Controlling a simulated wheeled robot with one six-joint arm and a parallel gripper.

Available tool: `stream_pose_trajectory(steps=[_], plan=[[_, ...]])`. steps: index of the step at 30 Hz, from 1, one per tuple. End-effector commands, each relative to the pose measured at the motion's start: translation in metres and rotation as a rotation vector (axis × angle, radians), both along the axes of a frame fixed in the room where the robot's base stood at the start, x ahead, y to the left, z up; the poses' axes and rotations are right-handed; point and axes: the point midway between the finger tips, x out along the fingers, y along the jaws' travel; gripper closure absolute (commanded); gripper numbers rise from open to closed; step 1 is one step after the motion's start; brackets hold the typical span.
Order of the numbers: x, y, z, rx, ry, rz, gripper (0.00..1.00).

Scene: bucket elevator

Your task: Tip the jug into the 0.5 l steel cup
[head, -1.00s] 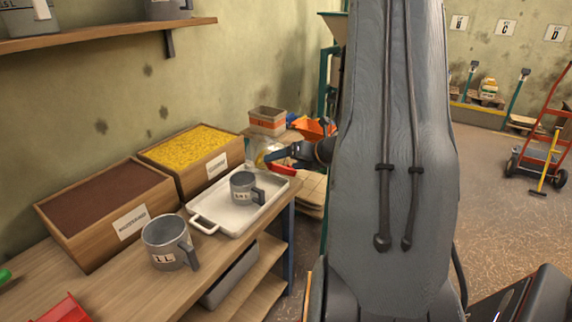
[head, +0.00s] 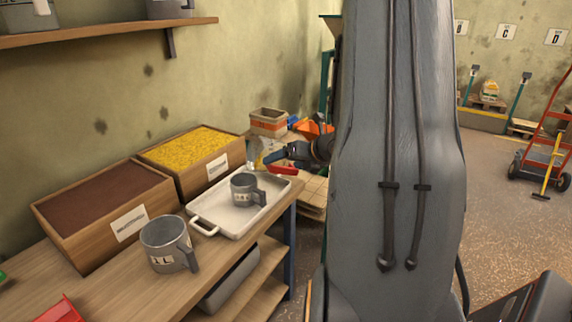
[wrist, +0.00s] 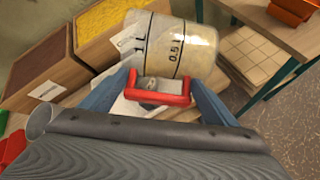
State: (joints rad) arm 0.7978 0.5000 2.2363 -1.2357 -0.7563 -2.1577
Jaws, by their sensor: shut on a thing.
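The jug (wrist: 170,45) is clear, with black marks for 1 L and 0.5 L and a red handle (wrist: 160,88). Pale material shows through its wall. My gripper (wrist: 160,85) is shut on the handle. In the head view the jug (head: 256,152) is above the far end of the white tray, partly behind my gripper (head: 275,160); its exact tilt is hard to tell. The 0.5 l steel cup (head: 243,190) stands upright on the tray, in front of the jug in that view. Its inside is mostly hidden.
The white tray (head: 207,226) lies on the wooden bench. A larger 1 L steel cup (head: 165,243) stands to its left. Wooden boxes of brown (head: 100,200) and yellow material (head: 190,150) stand along the wall. A shelf (head: 110,36) hangs above.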

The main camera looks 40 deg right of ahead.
Motion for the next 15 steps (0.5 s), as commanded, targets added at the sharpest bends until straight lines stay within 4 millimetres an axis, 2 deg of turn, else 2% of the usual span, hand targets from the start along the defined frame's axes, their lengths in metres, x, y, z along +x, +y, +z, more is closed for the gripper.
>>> stream_pose_trajectory(steps=[15], plan=[[0.0015, 0.0028, 0.0026, -0.059, 0.009, 0.0, 0.41]])
